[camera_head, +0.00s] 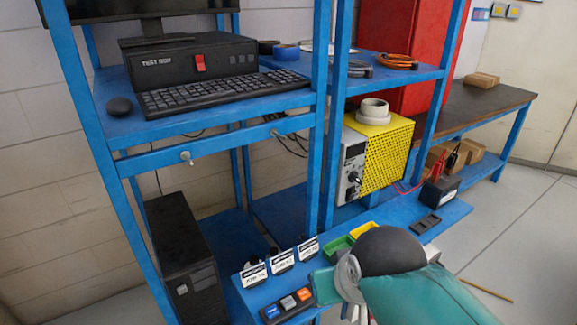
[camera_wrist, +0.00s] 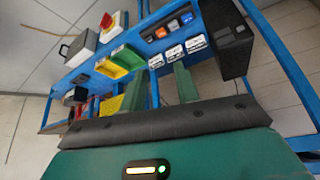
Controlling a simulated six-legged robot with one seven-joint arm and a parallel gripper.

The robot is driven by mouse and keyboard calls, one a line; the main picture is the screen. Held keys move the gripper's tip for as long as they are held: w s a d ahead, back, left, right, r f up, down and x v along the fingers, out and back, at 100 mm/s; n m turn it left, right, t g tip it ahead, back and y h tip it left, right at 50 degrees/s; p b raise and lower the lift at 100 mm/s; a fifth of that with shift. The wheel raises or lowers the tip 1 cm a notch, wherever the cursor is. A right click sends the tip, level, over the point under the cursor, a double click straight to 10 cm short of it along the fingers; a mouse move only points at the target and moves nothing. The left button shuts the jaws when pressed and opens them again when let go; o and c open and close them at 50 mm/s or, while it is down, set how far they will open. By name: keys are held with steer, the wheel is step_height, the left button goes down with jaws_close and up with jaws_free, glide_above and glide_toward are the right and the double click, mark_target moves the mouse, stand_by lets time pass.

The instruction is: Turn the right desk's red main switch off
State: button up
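A red switch knob on a yellow plate (camera_wrist: 106,21) sits on a pale box (camera_wrist: 116,27) on the blue lower shelf, at the top of the wrist view. It is not visible in the head view, where my arm covers part of that shelf. A red rocker switch (camera_head: 200,63) is on the front of a black box (camera_head: 185,68) on the upper shelf. My gripper (camera_wrist: 167,71) has two green fingers apart with nothing between them. It points at the shelf near the labelled switches and green bin, away from the red knob.
The shelf also holds a button box (camera_head: 287,304), labelled switches (camera_head: 281,262), a green bin (camera_wrist: 124,56) and a yellow bin (camera_wrist: 111,69). A yellow-cased instrument (camera_head: 385,155) stands behind. Blue posts (camera_head: 321,115) rise beside it. Open floor (camera_head: 520,225) lies to the right.

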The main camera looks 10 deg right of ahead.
steer(key=shift+o, duration=0.3)
steer(key=w+d+f+m+g+y, duration=0.2)
steer(key=d+f+m, duration=0.1)
steer(key=f+m, duration=0.1)
steer(key=w+d+f+m+g+y, duration=0.2)
steer(key=d+f+m+g, duration=0.1)
steer(key=f, duration=0.4)
steer(key=shift+w+f+m, duration=0.2)
steer(key=shift+w+m, duration=0.05)
steer(key=shift+m, duration=0.65)
steer(key=s+d+f+m+t+y, duration=0.1)
steer(key=d+f+m+t, duration=0.5)
steer(key=f+m, duration=0.4)
steer(key=s+d+f+m+t, duration=0.2)
steer(key=d+f+m+t, duration=0.3)
steer(key=d+f+m, duration=0.4)
steer(key=s+d+f+m+t+y, duration=0.1)
steer(key=d+f+m+t, duration=0.45)
steer(key=f+m, duration=0.5)
steer(key=x, duration=1.3)
steer(key=shift+w+d+f, duration=0.25)
steer(key=shift+w+f, duration=0.1)
steer(key=shift+f, duration=0.1)
steer(key=shift+n, duration=0.25)
jaws_close()
